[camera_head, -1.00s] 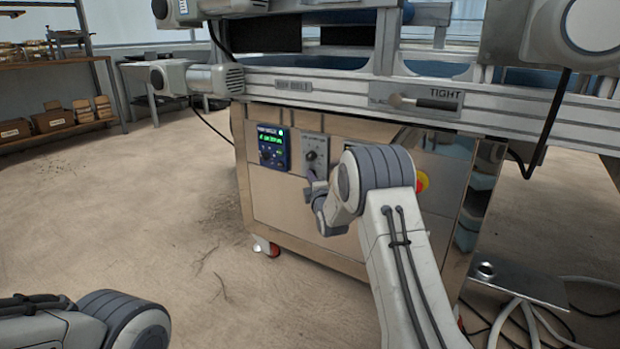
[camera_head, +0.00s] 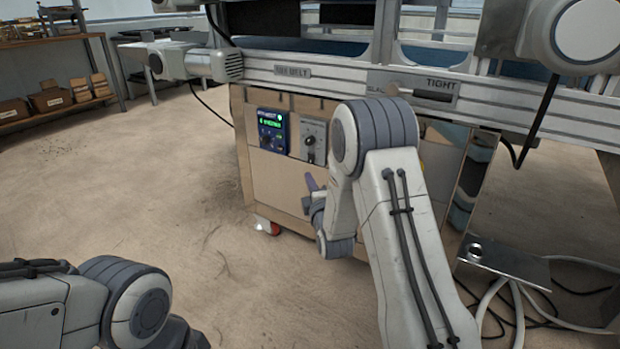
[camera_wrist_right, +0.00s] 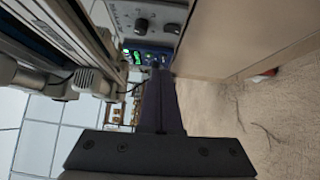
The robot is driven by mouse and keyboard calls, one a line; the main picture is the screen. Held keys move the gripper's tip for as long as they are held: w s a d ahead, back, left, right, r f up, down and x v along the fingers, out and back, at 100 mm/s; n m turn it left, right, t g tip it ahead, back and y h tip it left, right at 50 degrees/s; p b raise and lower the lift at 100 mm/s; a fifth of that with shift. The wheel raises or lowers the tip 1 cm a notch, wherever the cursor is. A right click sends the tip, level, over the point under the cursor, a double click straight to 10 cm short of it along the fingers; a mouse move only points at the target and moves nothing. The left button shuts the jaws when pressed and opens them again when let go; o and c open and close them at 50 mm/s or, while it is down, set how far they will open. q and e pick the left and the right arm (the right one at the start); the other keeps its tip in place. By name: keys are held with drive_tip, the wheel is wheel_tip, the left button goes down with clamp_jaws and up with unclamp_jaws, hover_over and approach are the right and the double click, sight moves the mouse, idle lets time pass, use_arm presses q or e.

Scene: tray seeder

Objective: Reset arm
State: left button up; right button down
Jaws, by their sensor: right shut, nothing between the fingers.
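My right gripper (camera_wrist_right: 160,72) shows in the right wrist view with its two dark fingers together and nothing between them. In the head view only a small part of the right gripper (camera_head: 310,186) shows past my forearm, in front of the machine's cabinet and below its control panels. It looks apart from the panels. My left arm comes in at the lower left of the head view, and its gripper is out of the picture. A blue control box (camera_head: 272,132) with a lit green display and a grey knob panel (camera_head: 313,141) sit on the cabinet front.
The machine's metal rail (camera_head: 340,82) with a slider marked TIGHT runs above the cabinet (camera_head: 276,186). A metal plate (camera_head: 505,262) and loose cables (camera_head: 545,312) lie at the lower right. Shelves with boxes (camera_head: 50,98) stand at the left. The floor (camera_head: 140,170) between is clear.

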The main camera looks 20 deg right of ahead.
idle(0.4)
drive_tip(key=s+a+r+m+g+y+p, duration=0.2)
drive_tip(key=s+a+r+g+p, duration=0.15)
drive_tip(key=s+a, duration=0.45)
drive_tip(key=s+a+r+m+g+y+p, duration=0.3)
drive_tip(key=s+a+g+p, duration=0.15)
drive_tip(key=a, duration=0.65)
drive_tip(key=s+a+r+m+g+h+p, duration=0.15)
drive_tip(key=s+r+g+p, duration=0.3)
drive_tip(key=s, duration=1.05)
drive_tip(key=s+r+m+g+p, duration=0.35)
drive_tip(key=s+r+g, duration=0.2)
drive_tip(key=s, duration=1.05)
wheel_tip(320, 180, up, 36)
drive_tip(key=p, duration=3.7)
drive_tip(key=shift+w+f+p, duration=0.2)
drive_tip(key=shift+w+p, duration=0.1)
drive_tip(key=shift+w, duration=0.1)
drive_tip(key=shift+a, duration=0.1)
